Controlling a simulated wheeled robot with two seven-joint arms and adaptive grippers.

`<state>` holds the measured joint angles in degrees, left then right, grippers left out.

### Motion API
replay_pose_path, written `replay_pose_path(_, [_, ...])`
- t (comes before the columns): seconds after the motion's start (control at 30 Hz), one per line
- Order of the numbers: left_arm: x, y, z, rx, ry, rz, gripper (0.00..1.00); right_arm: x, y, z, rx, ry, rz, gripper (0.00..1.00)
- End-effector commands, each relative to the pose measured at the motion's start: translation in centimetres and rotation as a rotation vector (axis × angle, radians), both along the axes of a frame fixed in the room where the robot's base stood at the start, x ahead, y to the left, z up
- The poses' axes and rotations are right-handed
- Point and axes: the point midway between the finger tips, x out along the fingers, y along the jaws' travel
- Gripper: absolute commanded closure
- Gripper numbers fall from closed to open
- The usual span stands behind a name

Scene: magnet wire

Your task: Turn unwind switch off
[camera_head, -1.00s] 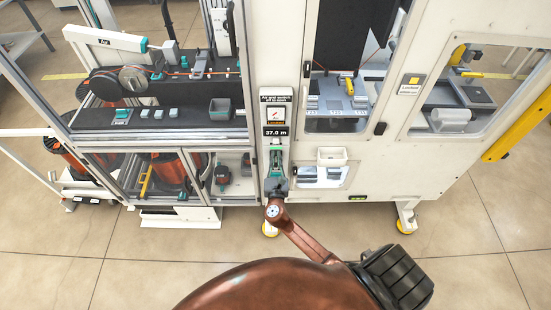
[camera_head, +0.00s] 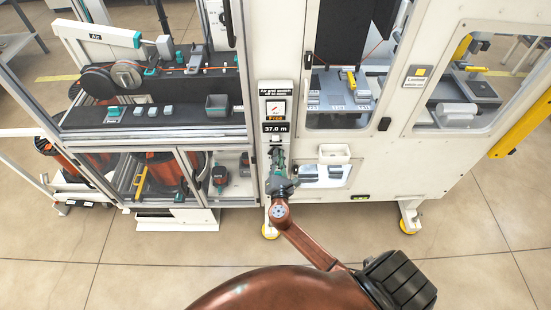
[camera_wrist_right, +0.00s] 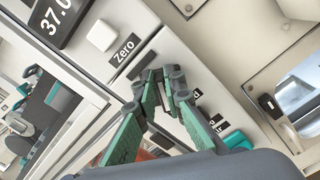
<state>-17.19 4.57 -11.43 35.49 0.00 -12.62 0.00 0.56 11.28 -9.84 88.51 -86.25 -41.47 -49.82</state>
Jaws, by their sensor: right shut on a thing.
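The narrow control panel (camera_head: 275,112) stands in the middle of the machine front in the head view, with a display reading 37.0 m. My right gripper (camera_head: 277,152) is against its lower part. In the right wrist view the green fingers of my right gripper (camera_wrist_right: 164,78) come together at the panel face, below the Zero label (camera_wrist_right: 124,49). They are shut on a small switch, which they mostly hide. Partly covered labels (camera_wrist_right: 215,122) lie just beyond the fingers. The switch's position cannot be made out. My left gripper is not in view.
A white square button (camera_wrist_right: 102,35) sits beside the Zero label. A white tray (camera_head: 334,152) juts out right of the panel. Glass doors (camera_head: 150,175) with spools behind them are on the left. The floor in front is clear.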

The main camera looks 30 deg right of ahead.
Motion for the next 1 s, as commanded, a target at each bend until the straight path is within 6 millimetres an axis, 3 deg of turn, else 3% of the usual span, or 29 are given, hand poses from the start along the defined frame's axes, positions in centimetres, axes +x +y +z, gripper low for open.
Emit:
replay_pose_path(0.6, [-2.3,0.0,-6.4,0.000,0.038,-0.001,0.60,-0.3,-0.4,-1.5,0.502,-0.302,0.002,1.00])
replay_pose_path(1.0, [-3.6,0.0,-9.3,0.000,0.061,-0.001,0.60,-0.4,-0.6,-1.9,0.769,-0.466,0.001,1.00])
